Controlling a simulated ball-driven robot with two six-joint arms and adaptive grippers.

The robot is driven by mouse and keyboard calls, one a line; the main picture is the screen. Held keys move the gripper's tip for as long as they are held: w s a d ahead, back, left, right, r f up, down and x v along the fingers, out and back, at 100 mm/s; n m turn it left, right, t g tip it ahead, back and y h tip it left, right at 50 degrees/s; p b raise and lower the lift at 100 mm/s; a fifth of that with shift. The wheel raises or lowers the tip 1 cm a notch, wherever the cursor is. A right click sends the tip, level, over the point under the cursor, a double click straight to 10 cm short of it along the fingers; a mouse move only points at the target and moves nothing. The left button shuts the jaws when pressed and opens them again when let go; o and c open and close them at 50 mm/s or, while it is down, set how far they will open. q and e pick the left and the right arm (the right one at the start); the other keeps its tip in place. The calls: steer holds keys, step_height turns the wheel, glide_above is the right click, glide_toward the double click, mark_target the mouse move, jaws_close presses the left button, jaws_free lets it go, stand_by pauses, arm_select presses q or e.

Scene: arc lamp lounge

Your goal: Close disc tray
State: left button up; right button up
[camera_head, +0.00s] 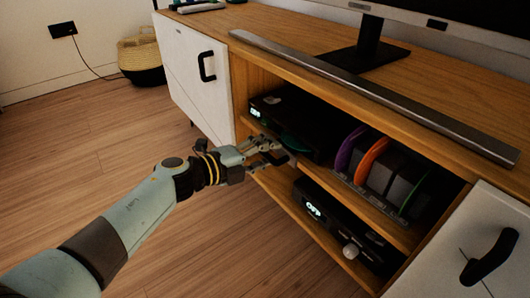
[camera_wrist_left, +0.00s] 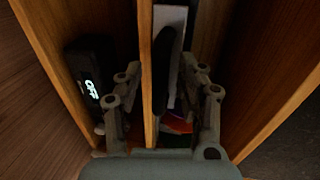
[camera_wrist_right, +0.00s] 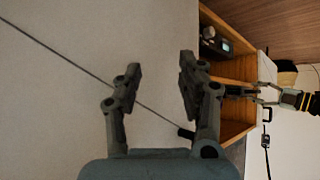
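The black disc player (camera_head: 290,118) stands on the upper shelf of the cabinet, its small display lit. A dark disc tray (camera_head: 283,152) shows out at its front, with a teal edge like a disc's (camera_head: 293,141) behind. My left gripper (camera_head: 267,153) is at the tray's front; I cannot tell whether it touches. In the left wrist view its fingers (camera_wrist_left: 162,98) are spread, with the shelf board (camera_wrist_left: 146,70) passing between them. My right gripper (camera_wrist_right: 157,78) is open and empty, away from the player, and out of the head view.
A second black device (camera_head: 335,222) showing "OFF" sits on the lower shelf. Colored disc cases (camera_head: 374,160) stand right of the player. White doors flank the shelves (camera_head: 194,75). A soundbar (camera_head: 370,92) lies on top. The wooden floor (camera_head: 80,150) at left is clear.

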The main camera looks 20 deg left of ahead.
arm_select(q)
steer(key=v, duration=1.2)
